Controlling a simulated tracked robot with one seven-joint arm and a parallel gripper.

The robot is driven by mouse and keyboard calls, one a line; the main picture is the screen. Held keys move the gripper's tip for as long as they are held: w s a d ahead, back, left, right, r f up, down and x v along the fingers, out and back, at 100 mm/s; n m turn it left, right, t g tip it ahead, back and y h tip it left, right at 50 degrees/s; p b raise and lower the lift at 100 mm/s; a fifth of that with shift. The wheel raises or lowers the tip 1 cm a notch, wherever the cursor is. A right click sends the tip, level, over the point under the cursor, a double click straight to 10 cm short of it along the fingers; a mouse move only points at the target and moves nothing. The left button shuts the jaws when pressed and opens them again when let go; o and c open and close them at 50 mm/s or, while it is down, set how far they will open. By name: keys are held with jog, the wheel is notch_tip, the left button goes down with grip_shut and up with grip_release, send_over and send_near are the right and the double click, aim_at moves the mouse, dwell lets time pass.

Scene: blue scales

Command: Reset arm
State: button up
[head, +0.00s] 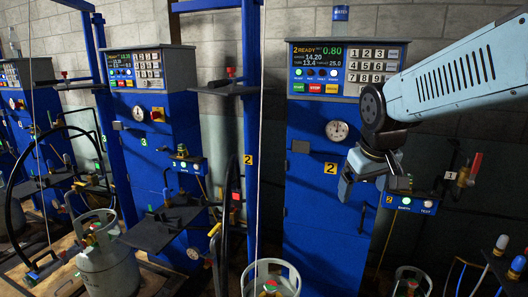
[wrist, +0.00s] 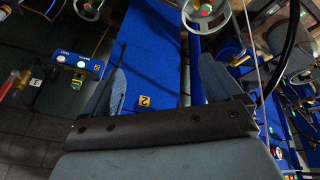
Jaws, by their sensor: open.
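My arm reaches in from the upper right of the head view, and my gripper (head: 356,178) hangs at its end, in front of the blue scale cabinet marked 2 (head: 310,215). In the wrist view my gripper (wrist: 162,85) has its two fingers spread wide apart, with nothing between them. The gripper looks apart from the cabinet, though the exact gap cannot be told.
The scale's display panel (head: 320,66) reads READY and 0.80. A blue box with lit buttons (head: 411,202) and a red-handled valve (head: 468,171) are close on the gripper's right. Grey gas cylinders (head: 108,265) stand low. Another blue scale (head: 155,150) is at left.

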jog(key=s+d+r+m+t, duration=0.1)
jog(key=s+r+m, duration=0.1)
jog(key=s, duration=0.8)
jog(key=shift+s+d+m+y, duration=0.15)
jog(key=shift+d+m+y, duration=0.15)
jog(key=shift+m, duration=0.2)
